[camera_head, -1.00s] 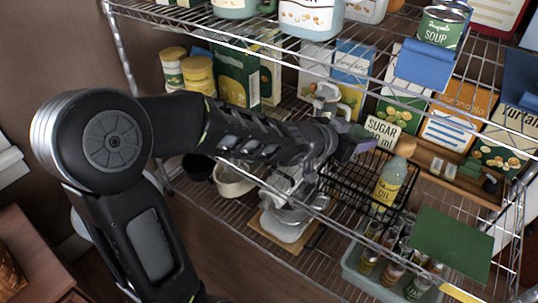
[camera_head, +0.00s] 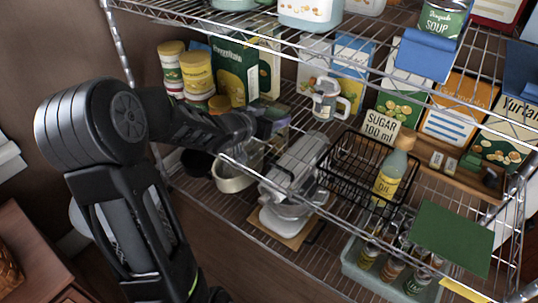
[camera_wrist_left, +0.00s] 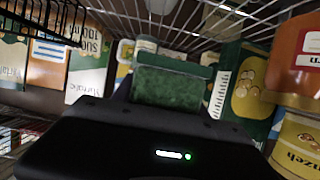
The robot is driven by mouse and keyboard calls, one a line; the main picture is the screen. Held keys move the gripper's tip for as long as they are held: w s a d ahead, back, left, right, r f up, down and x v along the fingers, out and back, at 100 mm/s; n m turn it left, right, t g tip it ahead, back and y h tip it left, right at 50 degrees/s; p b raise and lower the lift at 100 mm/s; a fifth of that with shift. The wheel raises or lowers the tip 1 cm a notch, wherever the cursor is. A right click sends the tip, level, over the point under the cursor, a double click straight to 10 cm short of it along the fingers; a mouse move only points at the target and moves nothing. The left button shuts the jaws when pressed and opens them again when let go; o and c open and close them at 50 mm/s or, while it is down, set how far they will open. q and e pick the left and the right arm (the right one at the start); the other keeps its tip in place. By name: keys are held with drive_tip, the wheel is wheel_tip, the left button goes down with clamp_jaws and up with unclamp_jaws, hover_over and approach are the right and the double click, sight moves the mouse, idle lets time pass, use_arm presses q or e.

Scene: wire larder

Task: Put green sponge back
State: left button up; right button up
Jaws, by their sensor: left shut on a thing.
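My left gripper (camera_head: 268,122) reaches in from the left over the middle wire shelf, in front of the green box. It is shut on the green sponge (camera_wrist_left: 168,88), which fills the middle of the left wrist view just beyond the gripper body. The sponge has a rough green face and a smoother green band along its top. In the head view the sponge is small and partly hidden at the gripper's end. It is held above the shelf. My right gripper is not in view.
A black wire basket (camera_head: 345,168) and an oil bottle (camera_head: 389,180) stand right of the grey appliance (camera_head: 296,165). A pale pot (camera_head: 236,178) sits below the gripper. Jars (camera_head: 197,72), a green box (camera_head: 236,75) and a white jug (camera_head: 327,100) stand behind. The upper wire shelf hangs overhead.

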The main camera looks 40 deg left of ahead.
use_arm(q)
drive_tip(key=b, duration=0.3)
hover_over(274, 150)
drive_tip(key=shift+w+f, duration=0.1)
drive_tip(key=shift+f, duration=2.4)
drive_tip(key=shift+f+b, duration=1.3)
drive_tip(key=shift+f, duration=1.2)
drive_tip(key=shift+f, duration=0.25)
drive_tip(key=o, duration=1.3)
drive_tip(key=shift+r, duration=0.1)
